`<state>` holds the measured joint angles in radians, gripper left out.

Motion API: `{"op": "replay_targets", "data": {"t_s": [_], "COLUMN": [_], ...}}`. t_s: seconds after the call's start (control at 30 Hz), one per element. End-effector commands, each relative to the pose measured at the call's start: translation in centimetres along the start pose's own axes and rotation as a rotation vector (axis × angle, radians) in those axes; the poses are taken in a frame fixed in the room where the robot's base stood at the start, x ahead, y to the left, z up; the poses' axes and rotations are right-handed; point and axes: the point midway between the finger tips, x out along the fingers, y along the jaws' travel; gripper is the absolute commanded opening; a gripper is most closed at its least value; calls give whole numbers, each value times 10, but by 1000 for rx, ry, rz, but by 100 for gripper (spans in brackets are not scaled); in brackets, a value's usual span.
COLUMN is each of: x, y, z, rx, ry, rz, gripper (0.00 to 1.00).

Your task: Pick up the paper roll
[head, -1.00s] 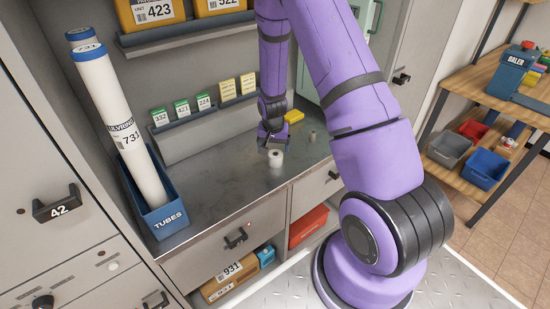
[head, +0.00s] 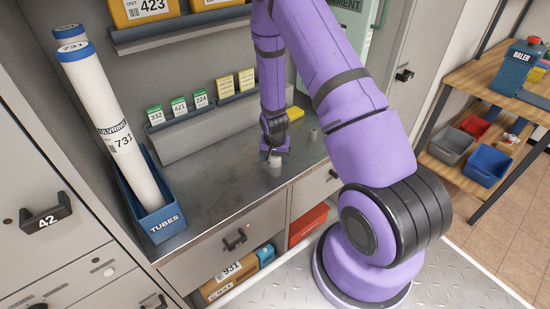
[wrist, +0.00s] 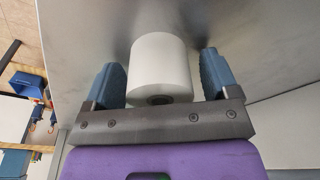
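The white paper roll (head: 276,162) stands on the grey metal counter (head: 238,190). In the head view my gripper (head: 272,155) is right at the roll and hides part of it. In the wrist view the roll (wrist: 160,68) is between the two blue fingers of my gripper (wrist: 162,75), its dark core hole facing the camera. The fingers are open, with a narrow gap to the roll on the right and little or no gap on the left.
A blue tubes bin (head: 158,213) with long white tubes stands on the left of the counter. A small grey cylinder (head: 314,134) and a yellow item (head: 295,114) are farther back. Small green and yellow boxes line a ledge behind. The front of the counter is clear.

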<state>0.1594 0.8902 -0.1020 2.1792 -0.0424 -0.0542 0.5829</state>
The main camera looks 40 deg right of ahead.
Motion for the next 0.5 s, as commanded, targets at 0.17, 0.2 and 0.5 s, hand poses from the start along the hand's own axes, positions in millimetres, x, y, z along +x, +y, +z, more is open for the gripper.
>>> {"op": "replay_targets", "data": {"t_s": [0.17,0.2,0.5], "x": [0,0,-1], "y": [0,0,0], "z": [0,0,-1], "rx": [0,0,0], "ry": [0,0,0], "rz": [0,0,0], "gripper": [38,32,32]}}
